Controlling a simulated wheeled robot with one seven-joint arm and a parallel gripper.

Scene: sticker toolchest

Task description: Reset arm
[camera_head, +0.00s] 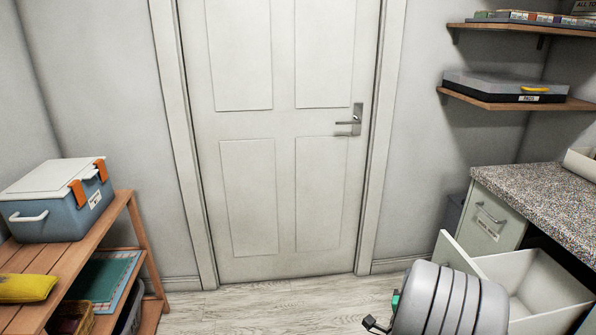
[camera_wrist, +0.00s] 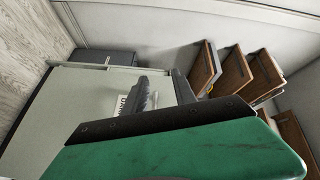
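My arm (camera_head: 452,300) shows grey at the lower right of the head view, in front of the open drawer. My gripper is at its left end in the head view, small and partly cut off by the bottom edge. In the wrist view my gripper (camera_wrist: 163,82) has two dark fingers with a narrow gap between them. No object shows in the gap. A pale cabinet front (camera_wrist: 82,105) with a label lies behind the fingers. How far it is from them I cannot tell.
The open white drawer (camera_head: 545,287) juts from the speckled-top cabinet (camera_head: 545,195) at right. Wall shelves (camera_head: 515,103) hang above. A wooden rack (camera_head: 122,203) at left holds a blue toolbox (camera_head: 60,215) and a yellow pouch (camera_head: 25,288). Floor (camera_head: 270,310) is clear before the closed door (camera_head: 280,130).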

